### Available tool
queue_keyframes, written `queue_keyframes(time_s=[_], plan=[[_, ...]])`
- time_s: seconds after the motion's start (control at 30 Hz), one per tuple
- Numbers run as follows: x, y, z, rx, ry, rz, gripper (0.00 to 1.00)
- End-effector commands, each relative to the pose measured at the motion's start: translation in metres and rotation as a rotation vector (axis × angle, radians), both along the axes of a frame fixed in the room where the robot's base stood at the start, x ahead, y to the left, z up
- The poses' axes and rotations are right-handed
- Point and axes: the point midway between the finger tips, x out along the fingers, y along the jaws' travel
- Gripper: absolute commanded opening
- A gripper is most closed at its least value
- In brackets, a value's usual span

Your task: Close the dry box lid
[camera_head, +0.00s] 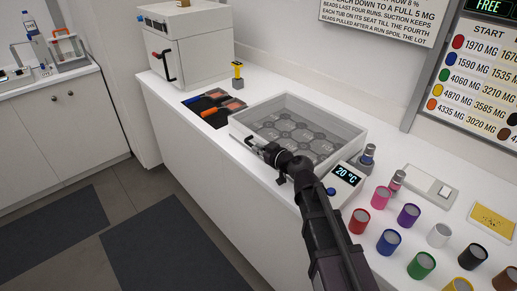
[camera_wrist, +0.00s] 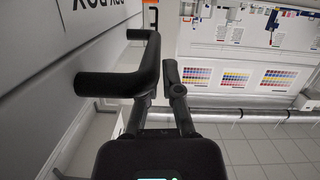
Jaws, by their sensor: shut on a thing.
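The dry box (camera_head: 345,152) is a pale, low, rectangular box on the white counter, with dark round seats showing inside. I cannot tell in the head view how its lid lies. My gripper (camera_head: 264,152) is at the box's front left edge. In the wrist view, a pale panel with part of the words "DRY BOX" carries a black bent handle (camera_wrist: 112,84). My gripper (camera_wrist: 163,82) is shut on this handle near its outer bend. The arm hides part of the box's front side.
A digital readout (camera_head: 347,174) showing 20 °C stands right of the box. Several coloured jars, among them a red one (camera_head: 356,221), stand at the right. A white cabinet (camera_head: 187,50) and a black mat (camera_head: 213,108) are at the left. The floor before the counter is clear.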

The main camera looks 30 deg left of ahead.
Motion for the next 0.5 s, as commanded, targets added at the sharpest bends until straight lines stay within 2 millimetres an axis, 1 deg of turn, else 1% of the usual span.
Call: queue_keyframes(time_s=[0.03, 0.23, 0.37, 0.5], plan=[[-0.002, -0.002, -0.004, -0.011, -0.003, 0.006, 0.0], [-0.003, -0.003, -0.002, -0.011, -0.003, 0.006, 0.0], [-0.003, -0.003, 0.003, -0.011, -0.004, 0.005, 0.0], [-0.004, -0.002, 0.012, -0.008, -0.003, 0.004, 0.0]])
